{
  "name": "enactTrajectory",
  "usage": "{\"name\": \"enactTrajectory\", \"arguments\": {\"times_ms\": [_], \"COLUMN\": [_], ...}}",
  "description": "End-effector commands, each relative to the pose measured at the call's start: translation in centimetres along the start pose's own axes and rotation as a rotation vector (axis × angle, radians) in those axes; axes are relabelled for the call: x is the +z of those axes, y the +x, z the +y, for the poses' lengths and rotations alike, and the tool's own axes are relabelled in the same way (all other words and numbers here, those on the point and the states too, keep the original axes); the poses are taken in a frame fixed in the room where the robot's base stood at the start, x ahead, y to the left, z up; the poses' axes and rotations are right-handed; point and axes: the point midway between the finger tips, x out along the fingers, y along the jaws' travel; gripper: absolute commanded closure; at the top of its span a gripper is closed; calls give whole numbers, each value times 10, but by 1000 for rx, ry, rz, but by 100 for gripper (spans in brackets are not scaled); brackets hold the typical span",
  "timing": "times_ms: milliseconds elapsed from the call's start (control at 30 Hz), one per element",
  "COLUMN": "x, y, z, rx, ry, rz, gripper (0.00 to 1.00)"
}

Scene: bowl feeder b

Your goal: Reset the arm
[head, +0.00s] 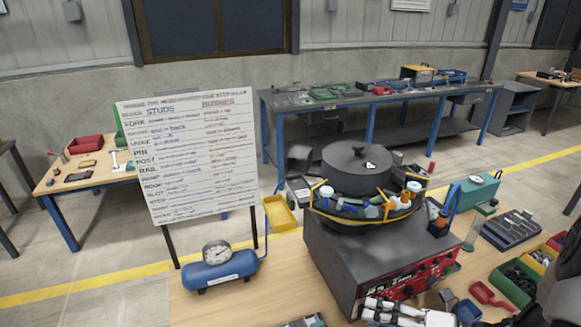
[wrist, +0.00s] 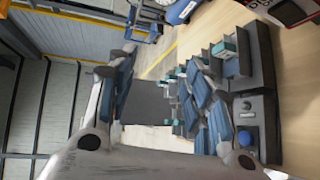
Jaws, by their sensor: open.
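My gripper (wrist: 160,75) shows in the wrist view with its two fingers spread apart, one on the left and one on the right. I see nothing held between them. Beyond the fingers are a grey surface, part of the wooden table (wrist: 288,100) and the floor. A dark grey fixture (wrist: 262,75) with teal-tipped pieces is beside and partly behind the right finger.
A bowl feeder with a dark round lid (head: 355,168) stands on a grey box with a red front panel (head: 415,277). A blue air tank (head: 220,268) with a gauge is left of it. A whiteboard (head: 190,155) stands behind. Bins and a red scoop (head: 490,296) crowd the right.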

Motion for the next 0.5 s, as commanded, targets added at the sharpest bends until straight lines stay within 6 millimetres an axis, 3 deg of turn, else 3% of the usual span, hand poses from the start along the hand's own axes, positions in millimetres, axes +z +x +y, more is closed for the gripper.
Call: {"name": "enactTrajectory", "arguments": {"times_ms": [33, 200, 500], "x": [-12, -59, -126], "y": [8, 20, 5], "z": [20, 63, 107], "rx": [-46, -156, -203], "ry": [-156, -696, -1656], "rz": [84, 384, 955], "gripper": [53, 53, 53]}}
